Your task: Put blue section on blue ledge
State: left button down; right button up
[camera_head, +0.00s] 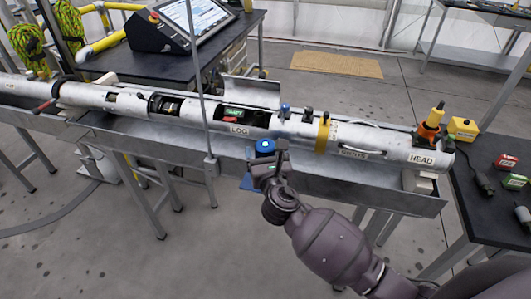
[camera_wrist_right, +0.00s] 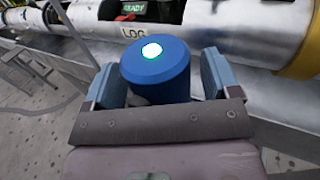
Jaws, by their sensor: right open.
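The blue section (camera_head: 265,147) is a short upright blue cylinder with a pale, green-rimmed disc on its top. It stands at the near edge of the long metal trough, below the LOG label. In the right wrist view the blue section (camera_wrist_right: 155,72) sits between the two fingers of my right gripper (camera_wrist_right: 161,82). The fingers are open on either side of it, with a narrow gap at the right. In the head view my right gripper (camera_head: 266,169) reaches it from the near side. A flat blue piece (camera_head: 248,183), perhaps the blue ledge, shows just below. The section's underside is hidden. My left gripper is out of view.
A long white tube (camera_head: 385,152) lies in the metal trough (camera_head: 330,171) behind the gripper. A thin upright pole (camera_head: 203,100) stands to the left. A black table (camera_head: 490,215) with small boxes is at the right. The near floor at left is clear.

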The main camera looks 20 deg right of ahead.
jog(key=s+a, duration=0.2)
jog(key=s, duration=1)
jog(key=s+d+f+m+g, duration=0.2)
jog(key=s+d+f+m, duration=0.2)
jog(key=m, duration=0.7)
jog(key=s+d+f+m+g+y, duration=0.1)
jog(key=s+d+f+m, duration=0.3)
jog(key=m, duration=0.7)
jog(key=s+d+f+m+g+y, duration=0.1)
jog(key=s+d+f+m+g, duration=0.2)
jog(key=s+f+m, duration=0.3)
jog(key=shift+s+d+f+m, duration=0.4)
jog(key=shift+d+f+m, duration=0.3)
jog(key=shift+f+m, duration=1.8)
jog(key=shift+r+m, duration=0.3)
jog(key=shift+r, duration=0.05)
